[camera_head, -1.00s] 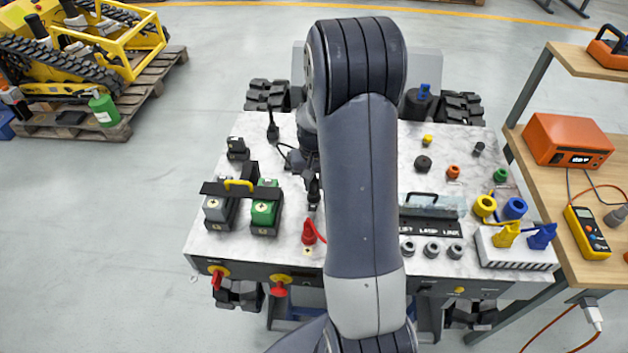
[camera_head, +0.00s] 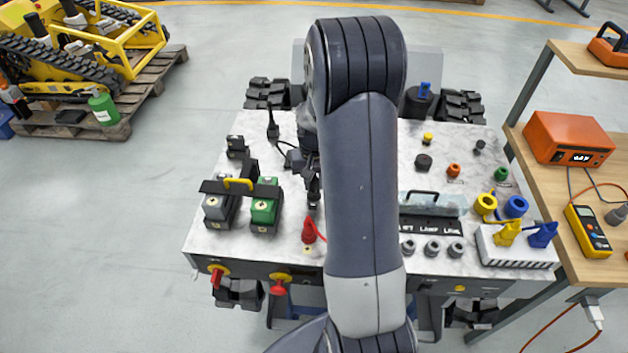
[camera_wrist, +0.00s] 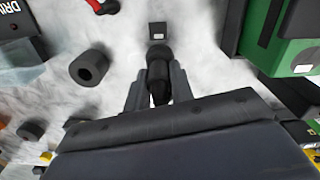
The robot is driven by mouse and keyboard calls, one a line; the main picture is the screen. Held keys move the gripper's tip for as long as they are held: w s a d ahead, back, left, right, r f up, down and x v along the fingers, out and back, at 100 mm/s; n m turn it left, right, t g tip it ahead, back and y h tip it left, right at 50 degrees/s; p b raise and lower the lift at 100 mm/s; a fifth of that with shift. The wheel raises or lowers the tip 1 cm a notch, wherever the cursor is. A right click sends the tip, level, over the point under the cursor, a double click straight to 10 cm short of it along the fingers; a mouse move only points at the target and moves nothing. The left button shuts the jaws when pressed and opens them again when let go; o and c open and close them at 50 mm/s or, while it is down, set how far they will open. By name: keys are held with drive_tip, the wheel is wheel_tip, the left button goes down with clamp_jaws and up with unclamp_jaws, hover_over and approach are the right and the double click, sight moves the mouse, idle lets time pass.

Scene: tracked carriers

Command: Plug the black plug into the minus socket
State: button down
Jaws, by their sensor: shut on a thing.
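My gripper (camera_head: 313,188) points down over the marble-look top, left of my arm link. In the wrist view its two grey fingers (camera_wrist: 155,88) are shut on the black plug (camera_wrist: 158,70), which hangs between them. The plug also shows, small and dark, in the head view (camera_head: 314,197). A small black plate with a pale label (camera_wrist: 157,31) lies just beyond the plug's tip. The minus socket cannot be made out; the plug and fingers cover the surface there, so I cannot tell whether the plug touches it. A red plug (camera_head: 308,232) stands nearer the front edge.
Grey (camera_head: 217,208) and green (camera_head: 264,210) blocks under a black bar with a yellow handle (camera_head: 238,184) stand close to the left. A dark hollow cylinder (camera_wrist: 88,68) stands beside the gripper in the wrist view. My arm hides the top's middle.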

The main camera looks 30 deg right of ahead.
drive_tip(key=shift+f+b, duration=0.35)
idle(0.4)
drive_tip(key=c, duration=1.1)
unclamp_jaws()
drive_tip(key=shift+c, duration=0.2)
drive_tip(key=shift+r, duration=0.1)
wheel_tip(320, 180, up, 11)
drive_tip(key=shift+f, duration=0.15)
wheel_tip(320, 180, down, 11)
drive_tip(key=shift+r, duration=0.2)
drive_tip(key=shift+r+p, duration=0.2)
drive_tip(key=shift+p, duration=0.15)
drive_tip(key=shift+f, duration=0.1)
